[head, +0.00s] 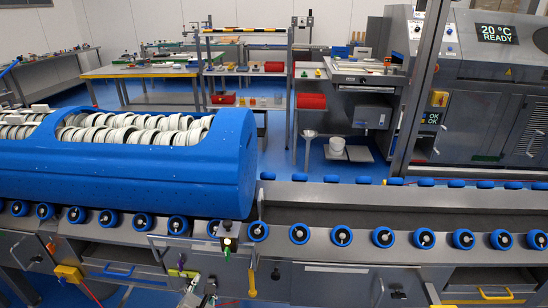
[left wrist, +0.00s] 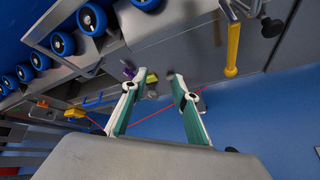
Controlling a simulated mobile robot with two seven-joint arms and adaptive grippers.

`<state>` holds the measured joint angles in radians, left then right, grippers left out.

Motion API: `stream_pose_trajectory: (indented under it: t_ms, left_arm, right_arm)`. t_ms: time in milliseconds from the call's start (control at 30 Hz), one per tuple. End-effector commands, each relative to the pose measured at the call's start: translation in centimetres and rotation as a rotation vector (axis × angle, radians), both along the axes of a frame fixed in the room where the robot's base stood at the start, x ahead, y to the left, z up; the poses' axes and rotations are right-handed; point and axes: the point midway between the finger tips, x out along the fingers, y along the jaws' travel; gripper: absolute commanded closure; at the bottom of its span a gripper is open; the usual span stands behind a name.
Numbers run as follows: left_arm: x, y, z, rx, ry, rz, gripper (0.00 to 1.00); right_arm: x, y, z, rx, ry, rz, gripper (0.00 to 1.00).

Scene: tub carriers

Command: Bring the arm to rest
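My left gripper (left wrist: 152,84) is open in the left wrist view. My right gripper is in neither view.
A blue carrier (head: 130,178) full of white rings rests on the left of the roller conveyor (head: 400,257). The conveyor's right part is empty. A yellow handle (left wrist: 232,55) hangs near the gripper's right. A grey machine (head: 478,125) stands behind.

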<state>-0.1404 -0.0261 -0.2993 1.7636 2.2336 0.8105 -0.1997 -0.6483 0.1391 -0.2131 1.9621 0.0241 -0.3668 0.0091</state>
Motion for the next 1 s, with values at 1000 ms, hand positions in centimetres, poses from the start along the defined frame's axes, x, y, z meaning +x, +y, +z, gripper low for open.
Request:
stream_pose_trajectory:
  t_ms: [1000]
  left_arm:
    - [-18.2,-2.6,-4.8,2.143,-0.168,-1.345,0.71]
  right_arm:
    - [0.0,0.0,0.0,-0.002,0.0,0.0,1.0]
